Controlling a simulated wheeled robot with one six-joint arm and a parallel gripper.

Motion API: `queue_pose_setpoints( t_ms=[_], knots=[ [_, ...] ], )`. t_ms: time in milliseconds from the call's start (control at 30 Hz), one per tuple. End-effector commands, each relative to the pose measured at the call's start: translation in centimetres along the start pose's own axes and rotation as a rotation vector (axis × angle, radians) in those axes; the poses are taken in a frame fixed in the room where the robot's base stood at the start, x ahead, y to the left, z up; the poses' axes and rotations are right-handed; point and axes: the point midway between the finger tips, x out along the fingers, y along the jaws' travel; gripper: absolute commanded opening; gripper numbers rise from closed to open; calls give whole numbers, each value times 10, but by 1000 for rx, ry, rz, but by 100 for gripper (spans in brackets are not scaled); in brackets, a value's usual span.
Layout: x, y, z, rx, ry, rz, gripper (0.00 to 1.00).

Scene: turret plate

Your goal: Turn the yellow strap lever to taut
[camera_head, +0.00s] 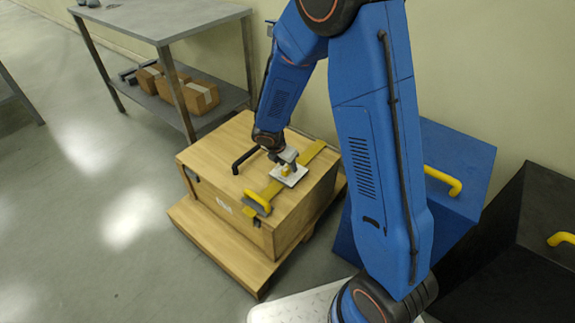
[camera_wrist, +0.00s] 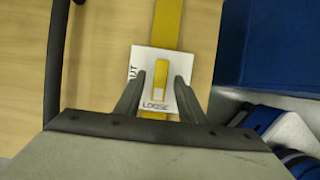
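The yellow lever (camera_wrist: 160,76) sits on a square white plate (camera_wrist: 144,60) on the crate's yellow strap (camera_wrist: 167,22). It lies along the strap's direction, one end close to the word LOOSE at the plate's lower edge. Letters ending in UT show at the plate's left edge, the rest cut off or hidden. My gripper (camera_wrist: 158,88) is open, one finger on each side of the lever, with a visible gap on both sides. In the head view, my gripper (camera_head: 287,165) is right above the plate (camera_head: 295,180) and partly hides the lever.
The wooden crate (camera_head: 215,185) stands on a pallet (camera_head: 205,235). Blue (camera_head: 460,165) and black boxes stand to the right; a metal shelf table (camera_head: 160,20) is behind.

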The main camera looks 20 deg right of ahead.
Motion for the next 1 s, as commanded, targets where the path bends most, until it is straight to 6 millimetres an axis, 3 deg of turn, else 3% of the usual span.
queue_pose_setpoints(
  t_ms=[333, 500, 1000],
  knots=[
    [3, 0, 0, 1, 0, 0, 36],
    [3, 0, 0, 1, 0, 0, 0],
    [3, 1, 0, 99, 1, -41, 0]
  ],
)
